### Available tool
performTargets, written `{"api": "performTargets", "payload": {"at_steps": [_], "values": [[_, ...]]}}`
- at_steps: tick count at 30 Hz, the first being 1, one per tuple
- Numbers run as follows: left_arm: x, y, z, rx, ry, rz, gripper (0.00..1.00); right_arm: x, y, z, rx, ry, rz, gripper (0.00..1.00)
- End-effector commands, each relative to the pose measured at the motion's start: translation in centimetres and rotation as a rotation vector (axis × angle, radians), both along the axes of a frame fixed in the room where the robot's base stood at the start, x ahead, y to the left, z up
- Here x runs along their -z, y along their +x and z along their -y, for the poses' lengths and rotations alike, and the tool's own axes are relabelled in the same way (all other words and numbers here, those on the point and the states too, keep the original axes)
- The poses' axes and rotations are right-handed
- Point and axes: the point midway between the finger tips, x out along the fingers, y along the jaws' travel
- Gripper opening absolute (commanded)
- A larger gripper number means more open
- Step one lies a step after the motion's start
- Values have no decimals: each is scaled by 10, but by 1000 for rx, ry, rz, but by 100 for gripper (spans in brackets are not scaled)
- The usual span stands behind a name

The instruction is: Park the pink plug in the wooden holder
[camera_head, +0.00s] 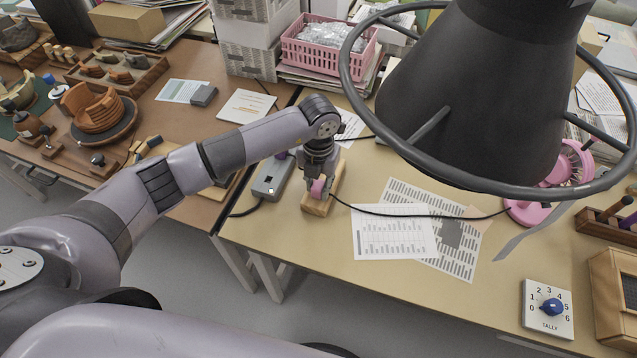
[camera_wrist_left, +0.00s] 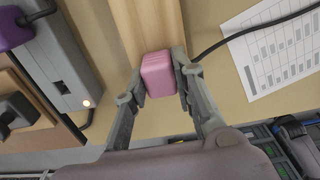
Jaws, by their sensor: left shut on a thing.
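The pink plug (camera_head: 317,188) is a small rounded block. In the left wrist view the pink plug (camera_wrist_left: 158,76) sits between the two fingers. My left gripper (camera_head: 319,184) is shut on it, and the fingers show on both sides of it in the wrist view (camera_wrist_left: 161,72). The wooden holder (camera_head: 318,209) is a pale block on the tan table, directly under the gripper. In the wrist view the wooden holder (camera_wrist_left: 150,22) runs up behind the plug. I cannot tell whether the plug is seated in it or just above it. My right gripper is not in view.
A grey power box (camera_head: 271,178) with a lit lamp stands just left of the holder. A black cable (camera_head: 400,214) runs right from the holder area across printed sheets (camera_head: 392,238) towards a pink fan (camera_head: 528,212). A tally dial (camera_head: 548,309) lies at front right.

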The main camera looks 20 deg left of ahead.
Motion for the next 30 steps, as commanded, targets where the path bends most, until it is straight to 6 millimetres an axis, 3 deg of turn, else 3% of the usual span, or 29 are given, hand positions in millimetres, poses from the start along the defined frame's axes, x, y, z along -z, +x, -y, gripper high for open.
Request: {"api": "performTargets", "payload": {"at_steps": [1,2,12,19,26,30], "values": [[0,0,0,0,0,0,0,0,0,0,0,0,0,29],[0,0,0,0,0,0,25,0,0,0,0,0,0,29],[0,0,0,0,0,1,48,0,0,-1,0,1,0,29],[0,0,0,0,0,0,48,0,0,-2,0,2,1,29],[0,0,0,0,0,1,64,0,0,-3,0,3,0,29],[0,0,0,0,0,1,65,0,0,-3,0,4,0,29]]}}
